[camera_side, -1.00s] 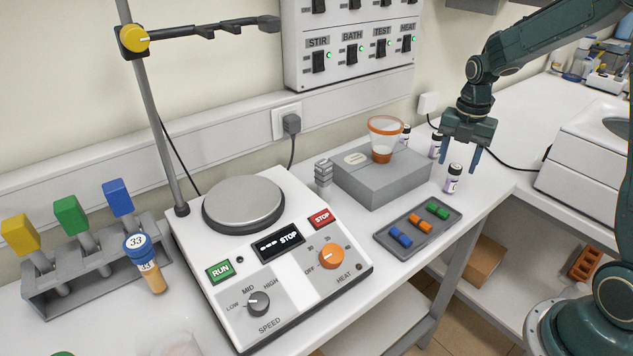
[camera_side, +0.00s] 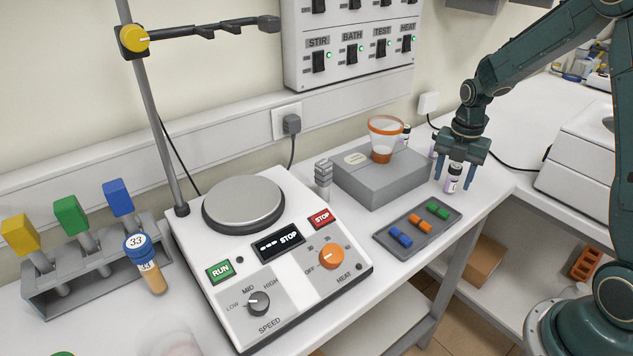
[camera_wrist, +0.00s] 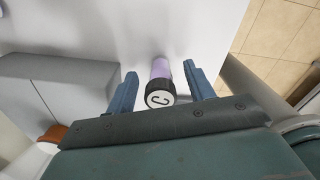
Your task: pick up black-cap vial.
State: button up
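A black-cap vial (camera_side: 453,178) with a pale purple label stands upright on the bench, right of the grey block. In the wrist view the vial's black cap (camera_wrist: 160,96) bears a white disc with a letter like C. My gripper (camera_side: 455,183) is open, pointing down, with one finger on each side of this vial. In the wrist view my gripper (camera_wrist: 160,82) shows gaps between the vial and both fingers.
The grey block (camera_side: 385,180) carries an orange-rimmed cup (camera_side: 384,146). A dark tray (camera_side: 412,245) with blue, orange and green pieces lies in front. The hotplate (camera_side: 250,240) stands left. The bench edge is close to the vial on the right.

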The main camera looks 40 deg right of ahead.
aim_at(456, 166)
jog(key=c, duration=1)
jog(key=shift+r, duration=0.1)
notch_tip(456, 166, up, 20)
dwell(0.6)
